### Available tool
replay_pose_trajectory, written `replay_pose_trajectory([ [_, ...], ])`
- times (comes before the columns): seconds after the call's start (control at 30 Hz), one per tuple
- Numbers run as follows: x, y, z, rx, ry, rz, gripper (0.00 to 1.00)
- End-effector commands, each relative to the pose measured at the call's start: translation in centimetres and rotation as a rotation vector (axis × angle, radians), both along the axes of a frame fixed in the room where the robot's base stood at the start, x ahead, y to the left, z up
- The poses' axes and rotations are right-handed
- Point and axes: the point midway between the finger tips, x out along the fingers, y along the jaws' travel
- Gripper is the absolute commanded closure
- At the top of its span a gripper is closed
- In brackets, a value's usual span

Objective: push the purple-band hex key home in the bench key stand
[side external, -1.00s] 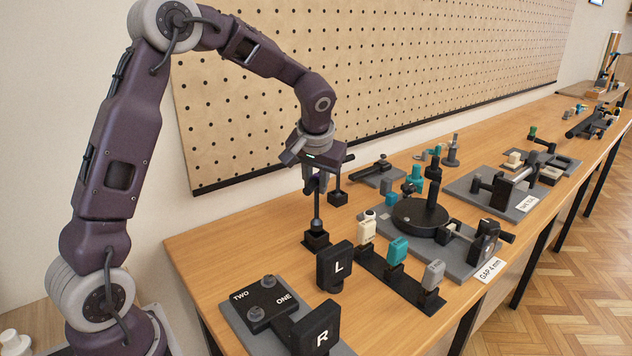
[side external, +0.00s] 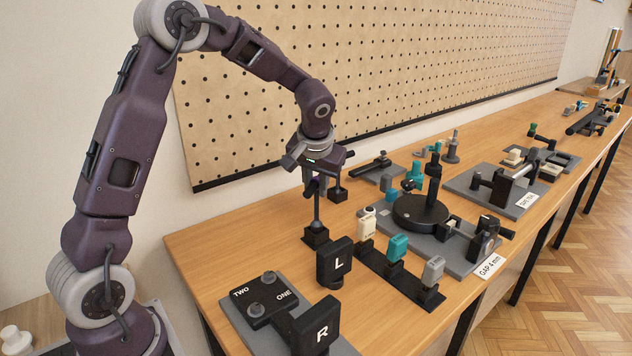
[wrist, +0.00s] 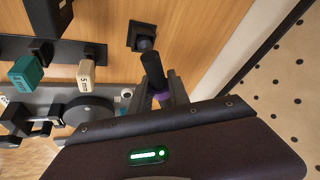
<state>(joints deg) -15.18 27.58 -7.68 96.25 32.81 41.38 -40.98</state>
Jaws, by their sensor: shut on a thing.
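The purple-band hex key (side external: 317,208) stands upright below my gripper (side external: 316,187), a dark shaft with a purple band at the jaws. In the wrist view its black body (wrist: 152,68) and purple band (wrist: 162,96) show between the fingers of my gripper (wrist: 168,90), which are shut on it. The key's lower end meets the small black block of the bench key stand (side external: 316,237), also visible in the wrist view (wrist: 142,34). The key hides part of the block's top there, so I cannot tell how deep it sits.
A black rack (side external: 402,277) with cream, teal and grey-handled keys is to the right, beside a round black turntable (side external: 420,213). A pegboard (side external: 370,80) rises behind. Bare wood lies left of the stand.

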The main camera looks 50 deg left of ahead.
Motion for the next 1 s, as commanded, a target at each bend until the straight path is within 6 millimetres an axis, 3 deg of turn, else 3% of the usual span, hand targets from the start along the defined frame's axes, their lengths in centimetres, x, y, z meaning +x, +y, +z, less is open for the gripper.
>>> replay_pose_trajectory([
  [0.9,0.0,0.0,-2.3,-0.001,0.0,0.0,1.0],
  [0.93,0.0,0.0,-2.3,-0.001,-0.001,0.0,0.74],
  [1.0,0.0,0.0,-2.3,-0.001,-0.001,0.0,0.6],
])
